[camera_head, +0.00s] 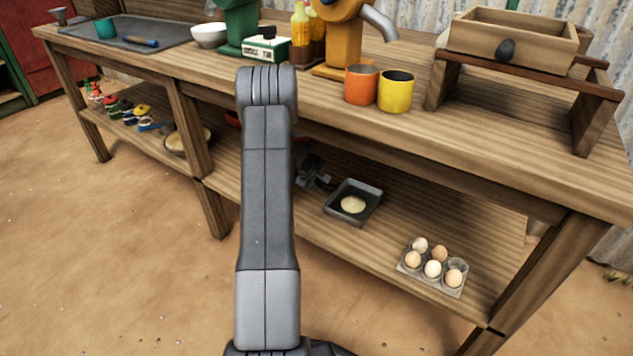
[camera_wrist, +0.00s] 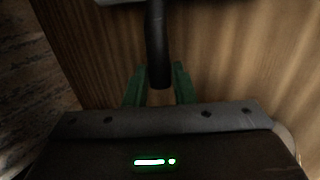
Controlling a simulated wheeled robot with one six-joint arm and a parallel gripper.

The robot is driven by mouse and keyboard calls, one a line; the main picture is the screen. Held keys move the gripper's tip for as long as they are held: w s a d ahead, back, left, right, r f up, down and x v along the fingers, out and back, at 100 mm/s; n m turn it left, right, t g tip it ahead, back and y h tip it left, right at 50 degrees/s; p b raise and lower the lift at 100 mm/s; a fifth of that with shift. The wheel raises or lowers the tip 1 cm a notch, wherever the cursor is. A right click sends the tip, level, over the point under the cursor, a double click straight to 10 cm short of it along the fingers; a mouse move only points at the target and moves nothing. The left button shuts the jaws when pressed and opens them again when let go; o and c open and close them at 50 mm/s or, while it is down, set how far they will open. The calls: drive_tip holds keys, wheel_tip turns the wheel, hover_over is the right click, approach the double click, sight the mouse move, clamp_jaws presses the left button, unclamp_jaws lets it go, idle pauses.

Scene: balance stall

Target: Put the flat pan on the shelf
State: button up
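The flat pan (camera_head: 336,212) is dark and square, with a pale round patch in it. It is at the lower shelf under the counter, right of my arm; I cannot tell whether it rests on the boards or is just above them. My gripper (camera_head: 318,178) is at its left side, partly hidden by my arm. In the wrist view the pan's dark handle (camera_wrist: 157,40) runs down between the green fingers of my gripper (camera_wrist: 160,75). The fingers sit close on both sides of the handle and look shut on it.
The lower shelf (camera_head: 400,215) has clear boards around the pan. An egg carton (camera_head: 432,268) with several eggs stands to the right near the front edge. A bowl (camera_head: 185,140) and small colourful items are on the shelf at left. Cups (camera_head: 361,85) stand on the counter above.

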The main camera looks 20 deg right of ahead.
drive_tip(key=o, duration=0.3)
drive_tip(key=shift+r, duration=0.1)
drive_tip(key=shift+a+r+p, duration=0.1)
drive_tip(key=shift+r+p, duration=0.2)
drive_tip(key=shift+p, duration=0.05)
drive_tip(key=s+a+r, duration=0.1)
drive_tip(key=s+a, duration=0.2)
drive_tip(key=s+a+r+b, duration=0.1)
drive_tip(key=s+a, duration=0.2)
drive_tip(key=a, duration=0.1)
drive_tip(key=s+a+r+b, duration=0.1)
drive_tip(key=s+a, duration=0.2)
drive_tip(key=a, duration=0.1)
drive_tip(key=shift+s+a+r, duration=0.15)
drive_tip(key=shift+s+r, duration=0.05)
drive_tip(key=shift+r, duration=0.1)
